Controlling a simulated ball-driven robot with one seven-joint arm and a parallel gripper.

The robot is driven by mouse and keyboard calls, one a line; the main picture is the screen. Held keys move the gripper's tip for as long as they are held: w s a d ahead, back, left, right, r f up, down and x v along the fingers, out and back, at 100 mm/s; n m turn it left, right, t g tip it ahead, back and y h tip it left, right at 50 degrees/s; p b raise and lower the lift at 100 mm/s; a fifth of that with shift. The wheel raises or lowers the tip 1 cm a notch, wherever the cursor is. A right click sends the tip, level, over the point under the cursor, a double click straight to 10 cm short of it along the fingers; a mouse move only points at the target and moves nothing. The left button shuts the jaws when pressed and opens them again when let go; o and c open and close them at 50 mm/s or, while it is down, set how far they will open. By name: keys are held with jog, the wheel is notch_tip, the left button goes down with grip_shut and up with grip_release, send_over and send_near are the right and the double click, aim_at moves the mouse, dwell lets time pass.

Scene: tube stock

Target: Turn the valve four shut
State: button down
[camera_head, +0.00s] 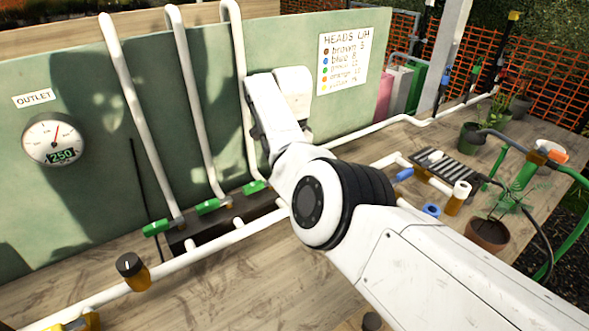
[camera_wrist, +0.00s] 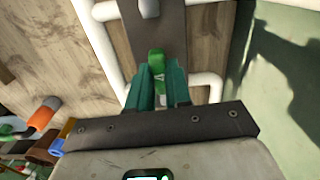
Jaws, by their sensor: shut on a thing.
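In the wrist view my gripper (camera_wrist: 159,82) has its two teal fingers closed on a green valve handle (camera_wrist: 156,57). The handle stands at the end of a dark strip (camera_wrist: 168,32) with white pipe around it. No number shows on this handle. In the head view my arm hides the gripper and the held handle. Three other green valve handles show there, at the left (camera_head: 156,228), in the middle (camera_head: 207,206) and at the right (camera_head: 255,187), each at the foot of an upright white pipe.
A round outlet gauge (camera_head: 54,139) on the green panel (camera_head: 190,60) reads 250. A black knob (camera_head: 131,271) sits on the front pipe. A potted plant (camera_head: 487,233), a blue ring (camera_head: 431,210) and fittings crowd the right side. The front left bench (camera_head: 215,290) is mostly clear.

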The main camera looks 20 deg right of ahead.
jog(key=shift+w+d+r+m, duration=0.1)
jog(key=shift+w+r+m, duration=0.05)
jog(key=shift+m, duration=0.15)
jog(key=c, duration=1)
grip_release()
jog(key=shift+c, duration=0.2)
notch_tip(320, 180, up, 11)
jog(key=shift+f+b, duration=0.2)
jog(key=shift+b, duration=0.25)
